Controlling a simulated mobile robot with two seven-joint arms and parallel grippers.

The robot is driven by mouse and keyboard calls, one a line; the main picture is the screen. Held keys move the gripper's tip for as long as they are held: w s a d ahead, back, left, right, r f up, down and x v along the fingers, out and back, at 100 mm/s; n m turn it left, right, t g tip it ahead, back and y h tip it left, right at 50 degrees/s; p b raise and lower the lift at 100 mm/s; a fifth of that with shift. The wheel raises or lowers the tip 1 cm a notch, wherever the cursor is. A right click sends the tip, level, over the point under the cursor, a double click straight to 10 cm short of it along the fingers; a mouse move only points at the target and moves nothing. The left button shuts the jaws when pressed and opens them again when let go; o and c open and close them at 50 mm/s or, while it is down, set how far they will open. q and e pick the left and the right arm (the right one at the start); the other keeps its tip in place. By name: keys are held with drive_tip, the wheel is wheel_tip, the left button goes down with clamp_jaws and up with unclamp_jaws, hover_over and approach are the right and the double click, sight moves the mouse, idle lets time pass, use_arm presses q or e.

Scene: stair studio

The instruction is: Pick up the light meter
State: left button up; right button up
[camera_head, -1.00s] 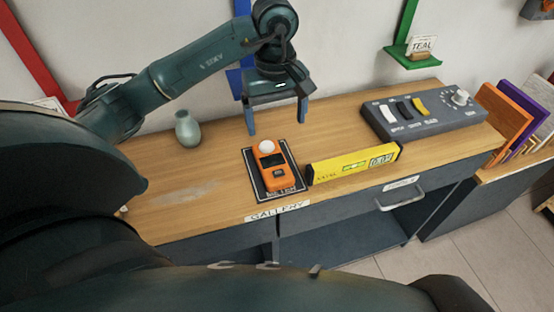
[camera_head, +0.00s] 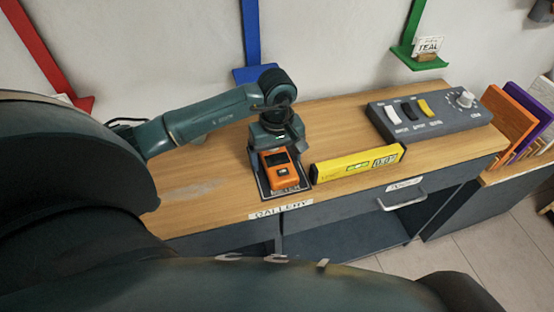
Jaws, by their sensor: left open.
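The light meter (camera_head: 281,171) is an orange handheld device with a dark screen. It lies on a black mat (camera_head: 264,188) with a white border on the wooden counter. My left gripper (camera_head: 278,155) is directly over the meter's far end, pointing down, with its fingers low around that end. The gripper hides the meter's white dome. The jaws are open, and I cannot tell whether the fingers touch the meter. My right gripper is not in view.
A yellow spirit level (camera_head: 358,164) lies just right of the mat. A grey switch panel (camera_head: 428,113) stands at the back right. A "GALLERY" label (camera_head: 281,209) marks the counter's front edge. The counter left of the mat is clear.

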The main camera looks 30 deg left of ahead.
use_arm(q)
drive_tip(key=shift+f, duration=0.1)
drive_tip(key=shift+c, duration=0.3)
drive_tip(key=c, duration=1.1)
